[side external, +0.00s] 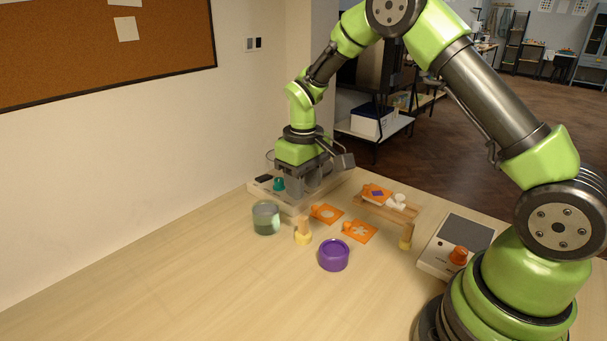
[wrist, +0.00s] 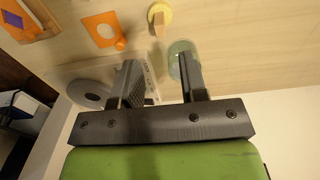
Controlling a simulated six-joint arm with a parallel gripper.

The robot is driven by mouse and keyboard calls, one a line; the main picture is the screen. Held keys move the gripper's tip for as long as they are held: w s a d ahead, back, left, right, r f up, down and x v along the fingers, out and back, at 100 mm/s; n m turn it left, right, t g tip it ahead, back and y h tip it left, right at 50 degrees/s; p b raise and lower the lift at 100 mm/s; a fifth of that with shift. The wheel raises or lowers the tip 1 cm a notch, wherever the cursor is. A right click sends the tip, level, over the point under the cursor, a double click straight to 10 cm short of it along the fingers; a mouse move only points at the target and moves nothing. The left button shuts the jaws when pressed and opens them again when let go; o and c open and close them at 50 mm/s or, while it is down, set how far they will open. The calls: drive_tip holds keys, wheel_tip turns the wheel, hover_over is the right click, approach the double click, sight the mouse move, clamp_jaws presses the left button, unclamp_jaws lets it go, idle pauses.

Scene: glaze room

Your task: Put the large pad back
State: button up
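A pad with a yellow round base and a wooden handle (side external: 303,236) stands upright on the table, between the green glass jar and the orange stencils. It also shows at the top of the wrist view (wrist: 160,14). A second, narrower-looking yellow pad with a wooden handle (side external: 406,241) stands farther right, near the wooden rack. I take the first one to be the large pad. My gripper (side external: 308,190) is above the white device at the back, beyond the large pad and apart from it. In the wrist view my gripper (wrist: 159,65) is open, with nothing between the fingers.
A green glass jar (side external: 265,218) and purple pot (side external: 334,255) stand near the pad. Orange stencils (side external: 360,231) lie by the wooden rack (side external: 388,208). The white device (side external: 256,187) has a teal knob. A grey-topped device (side external: 465,231) stands right. The front-left table is clear.

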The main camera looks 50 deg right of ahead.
drive_tip(key=s+a+r+m+t, duration=0.15)
drive_tip(key=s+r, duration=0.25)
drive_tip(key=r, duration=0.4)
drive_tip(key=s+a+r+m+t, duration=0.15)
drive_tip(key=s+r, duration=0.25)
drive_tip(key=r, duration=0.4)
drive_tip(key=s+a+r+t+y, duration=0.1)
drive_tip(key=s+t, duration=0.1)
drive_tip(key=s, duration=0.4)
drive_tip(key=s+a+r+m+t+y, duration=0.1)
drive_tip(key=s+a+r+t, duration=0.1)
drive_tip(key=s, duration=0.5)
drive_tip(key=shift+s+a+r, duration=0.15)
drive_tip(key=shift+s+a, duration=0.1)
